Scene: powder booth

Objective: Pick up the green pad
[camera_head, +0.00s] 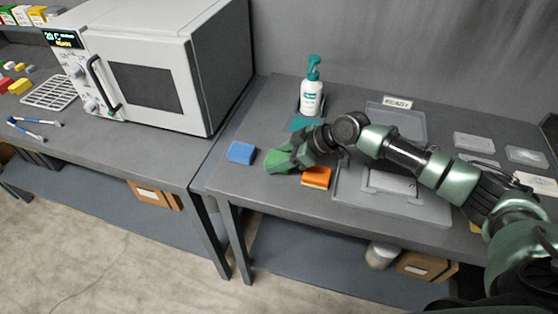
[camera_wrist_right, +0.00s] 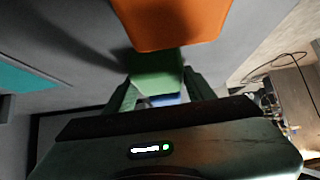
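The green pad (camera_wrist_right: 157,72) lies between the two fingers of my right gripper in the right wrist view. The fingers are close along its two sides; I cannot tell whether they press on it. In the head view my right gripper (camera_head: 284,157) reaches left, low over the table, and the green of the pad and of the gripper run together there. The orange pad (camera_head: 317,177) lies beside the gripper, and it is large at the top of the right wrist view (camera_wrist_right: 172,22). The blue pad (camera_head: 241,152) lies left of the gripper. My left gripper is not in view.
A grey tray (camera_head: 345,203) is under my right forearm. A white oven (camera_head: 150,75) stands on the left bench. The table's front edge is close to the pads.

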